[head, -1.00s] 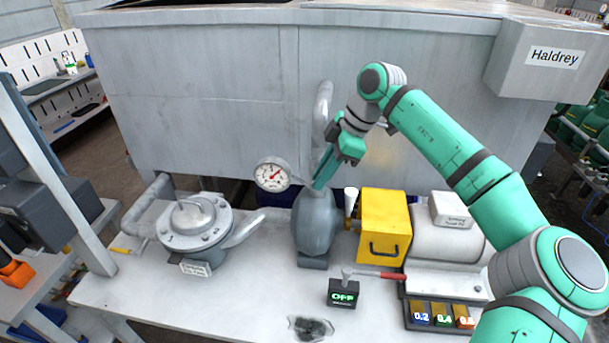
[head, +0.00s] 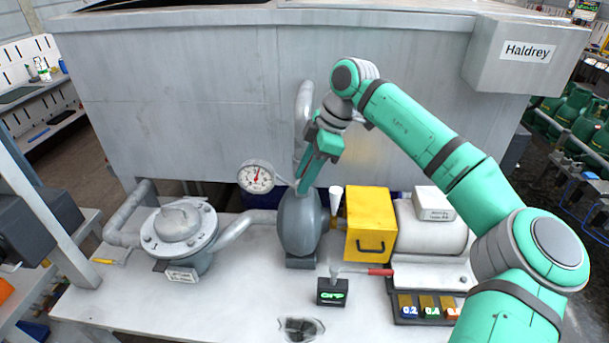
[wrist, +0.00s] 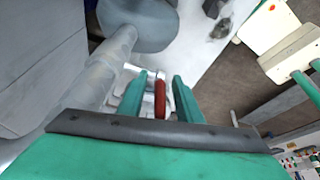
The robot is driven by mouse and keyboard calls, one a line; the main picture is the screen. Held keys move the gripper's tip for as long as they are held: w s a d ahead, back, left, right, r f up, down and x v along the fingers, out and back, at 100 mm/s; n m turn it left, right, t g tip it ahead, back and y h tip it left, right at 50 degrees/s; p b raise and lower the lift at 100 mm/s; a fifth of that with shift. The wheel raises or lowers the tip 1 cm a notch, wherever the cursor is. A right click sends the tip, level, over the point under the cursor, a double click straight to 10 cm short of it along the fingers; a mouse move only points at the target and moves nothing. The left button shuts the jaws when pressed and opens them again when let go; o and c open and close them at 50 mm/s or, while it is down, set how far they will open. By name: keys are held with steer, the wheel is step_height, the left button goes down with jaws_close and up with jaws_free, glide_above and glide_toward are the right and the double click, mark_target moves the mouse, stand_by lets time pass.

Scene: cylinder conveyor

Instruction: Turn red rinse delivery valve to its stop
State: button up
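A red handle (wrist: 160,100) shows in the wrist view between the two green fingers of my gripper (wrist: 160,94). A thin gap seems to remain on each side, so the fingers look open around it. Pale metal fittings sit just beside the handle. In the head view my gripper (head: 308,180) points down at the grey pear-shaped vessel (head: 299,225), by the upright pipe. The handle between the fingers cannot be made out there.
A round gauge (head: 256,177) is close left of my gripper. The large grey tank (head: 200,100) stands behind. The table front (head: 230,300) is mostly clear.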

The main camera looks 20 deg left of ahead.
steer(key=shift+r, duration=0.1)
steer(key=s+v, duration=0.1)
steer(key=v, duration=0.9)
steer(key=shift+w+r, duration=0.3)
steer(key=shift+w, duration=0.15)
steer(key=shift+d, duration=0.15)
steer(key=shift+c, duration=0.4)
